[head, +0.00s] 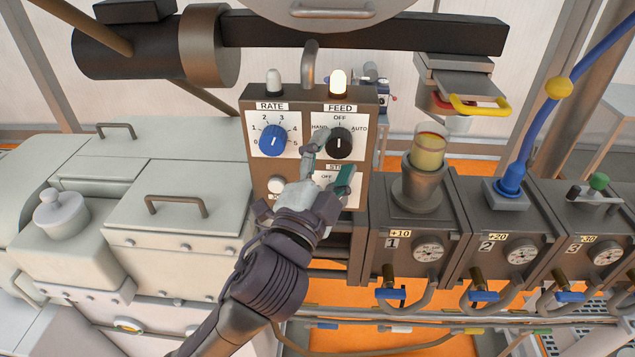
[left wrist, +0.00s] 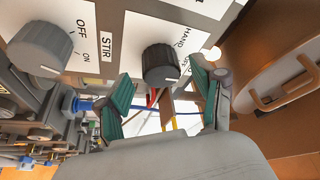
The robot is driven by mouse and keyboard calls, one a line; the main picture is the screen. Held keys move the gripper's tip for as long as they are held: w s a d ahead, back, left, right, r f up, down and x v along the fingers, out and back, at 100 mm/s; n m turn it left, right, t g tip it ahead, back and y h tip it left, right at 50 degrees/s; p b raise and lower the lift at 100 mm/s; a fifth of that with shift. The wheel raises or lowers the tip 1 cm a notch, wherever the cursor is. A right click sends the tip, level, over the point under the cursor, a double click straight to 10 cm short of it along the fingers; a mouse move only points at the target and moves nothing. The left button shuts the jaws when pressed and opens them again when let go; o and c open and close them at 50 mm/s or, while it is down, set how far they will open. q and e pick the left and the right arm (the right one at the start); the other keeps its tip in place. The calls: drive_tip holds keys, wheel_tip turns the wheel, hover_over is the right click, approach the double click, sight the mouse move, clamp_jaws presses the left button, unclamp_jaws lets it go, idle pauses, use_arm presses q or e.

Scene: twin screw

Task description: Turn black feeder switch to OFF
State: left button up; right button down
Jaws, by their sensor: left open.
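The black feeder switch (head: 339,143) is a round knob on the FEED plate, marked HAND, OFF and AUTO, in the head view. Its white mark looks upright, in line with OFF above it. In the left wrist view the knob (left wrist: 160,63) shows just beyond and between the fingertips. My left gripper (head: 328,166) is open in front of the panel, just below the knob, its fingers spread; its green pads also show in the left wrist view (left wrist: 162,92). Contact with the knob cannot be told. My right gripper is not in view.
The blue RATE knob (head: 273,140) sits left of the switch on the brown control box (head: 385,98). A lamp (head: 338,82) above FEED glows. The STIR plate lies below, partly covered by my gripper; its grey knob shows in the left wrist view (left wrist: 48,45). Feeder units stand at right.

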use_arm(q)
drive_tip(key=v, duration=1)
drive_tip(key=shift+s, duration=0.15)
drive_tip(key=shift+a+f, duration=0.1)
